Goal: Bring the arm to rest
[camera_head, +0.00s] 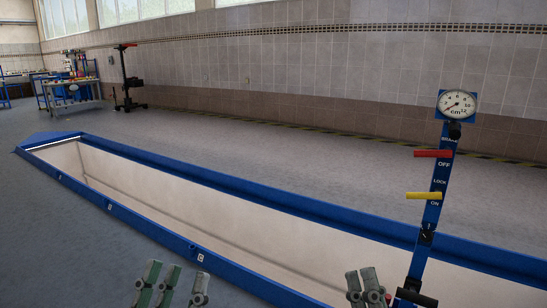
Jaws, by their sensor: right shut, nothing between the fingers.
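The sliding jack's blue post (435,197) stands at the right, tilted slightly.
A long pit with a blue rim (150,224) runs diagonally from far left to lower right. A tiled wall (300,70) lies behind. A black stand (128,80) and a workbench (72,95) are far left. The grey floor behind the pit is clear.

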